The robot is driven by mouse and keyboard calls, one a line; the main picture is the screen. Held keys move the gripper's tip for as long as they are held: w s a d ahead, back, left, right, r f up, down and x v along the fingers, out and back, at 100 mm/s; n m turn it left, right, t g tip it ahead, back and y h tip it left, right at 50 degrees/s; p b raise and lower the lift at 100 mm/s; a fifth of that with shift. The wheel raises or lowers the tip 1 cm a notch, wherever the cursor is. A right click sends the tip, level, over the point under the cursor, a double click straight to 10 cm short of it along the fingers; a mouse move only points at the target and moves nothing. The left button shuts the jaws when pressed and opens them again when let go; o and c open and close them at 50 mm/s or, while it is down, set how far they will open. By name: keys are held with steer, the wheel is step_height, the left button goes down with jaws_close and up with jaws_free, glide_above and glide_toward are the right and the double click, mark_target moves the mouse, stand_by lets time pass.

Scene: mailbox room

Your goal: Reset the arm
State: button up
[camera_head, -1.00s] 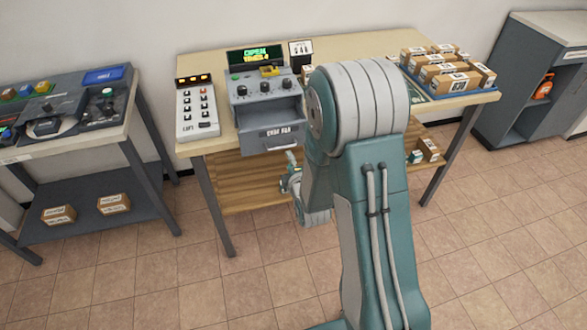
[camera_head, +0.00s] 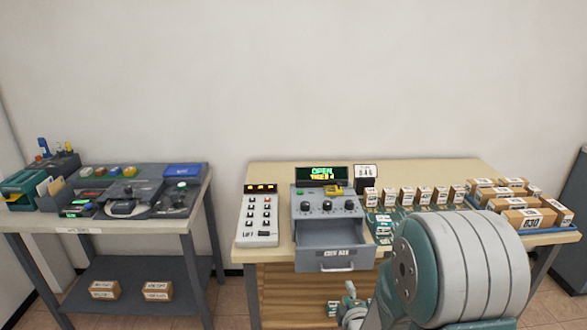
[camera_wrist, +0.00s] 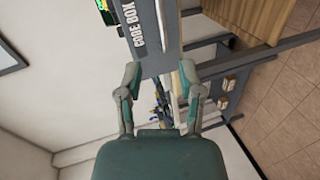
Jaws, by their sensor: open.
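My gripper (camera_wrist: 160,76) is open in the wrist view, its two fingers spread with nothing between them. The grey drawer (camera_wrist: 142,28) labelled "CODE BOX" lies just beyond the fingertips in that view, turned on its side. In the head view part of my gripper (camera_head: 350,302) shows low, in front of and below the pulled-out drawer (camera_head: 335,261); the rest is hidden behind my arm (camera_head: 460,265), which fills the lower right.
A grey control box (camera_head: 327,205) with a green display stands on the middle table (camera_head: 270,175). A white button panel (camera_head: 259,218) is left of it; cartons (camera_head: 522,217) sit at right. A second table (camera_head: 205,190) with devices stands left. The wall above is clear.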

step_height(320, 180, up, 7)
steer(key=s+m+g, duration=0.3)
steer(key=m, duration=0.2)
steer(key=s+r+m+g, duration=0.3)
steer(key=s+r+m, duration=0.2)
steer(key=s, duration=0.6)
steer(key=s+r+m+g, duration=0.3)
steer(key=s+r+m, duration=0.3)
steer(key=s, duration=0.5)
steer(key=shift+a+m, duration=0.3)
steer(key=shift+m, duration=0.1)
